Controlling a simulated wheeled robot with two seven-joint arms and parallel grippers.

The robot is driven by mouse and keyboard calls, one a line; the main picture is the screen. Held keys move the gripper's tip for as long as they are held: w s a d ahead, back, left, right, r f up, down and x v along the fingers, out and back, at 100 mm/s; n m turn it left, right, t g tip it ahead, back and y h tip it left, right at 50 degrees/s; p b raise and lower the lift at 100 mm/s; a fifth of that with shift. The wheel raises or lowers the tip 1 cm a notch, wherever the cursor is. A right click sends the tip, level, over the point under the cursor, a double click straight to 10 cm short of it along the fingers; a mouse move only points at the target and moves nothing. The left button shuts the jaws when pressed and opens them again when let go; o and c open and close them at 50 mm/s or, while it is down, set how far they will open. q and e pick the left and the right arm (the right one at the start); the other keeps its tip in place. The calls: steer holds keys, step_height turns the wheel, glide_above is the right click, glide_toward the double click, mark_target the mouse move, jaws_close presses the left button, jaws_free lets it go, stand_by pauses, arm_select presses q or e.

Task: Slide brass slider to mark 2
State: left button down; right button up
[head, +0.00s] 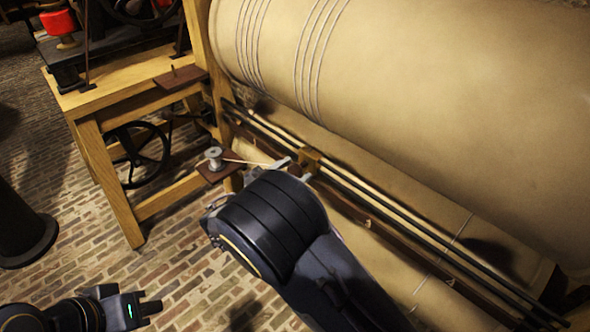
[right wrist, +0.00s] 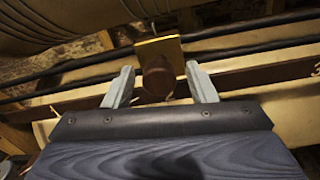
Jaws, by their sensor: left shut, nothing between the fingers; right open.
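The brass slider (head: 312,158) sits on the dark twin rods in front of the big tan cylinder. In the right wrist view the slider (right wrist: 158,50) shows a brass plate with a round brown knob (right wrist: 157,78) on its near side. My right gripper (head: 295,170) is open, with one finger on each side of the knob; in the wrist view, gaps show between the fingers (right wrist: 161,86) and the knob. Small pale marks (head: 367,224) show along the brown rail; I cannot read their numbers. My left gripper (head: 150,308) is shut and empty, low at the left, far from the slider.
The tan cylinder (head: 440,90) with cord windings hangs over the rods. A wooden frame (head: 115,190) with a black wheel (head: 140,155) stands at the left. A metal spool (head: 214,158) sits on a small shelf beside my right gripper. The rods run clear toward lower right.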

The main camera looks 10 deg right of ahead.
steer(key=v, duration=0.6)
steer(key=shift+s+a, duration=0.2)
steer(key=shift+a, duration=0.05)
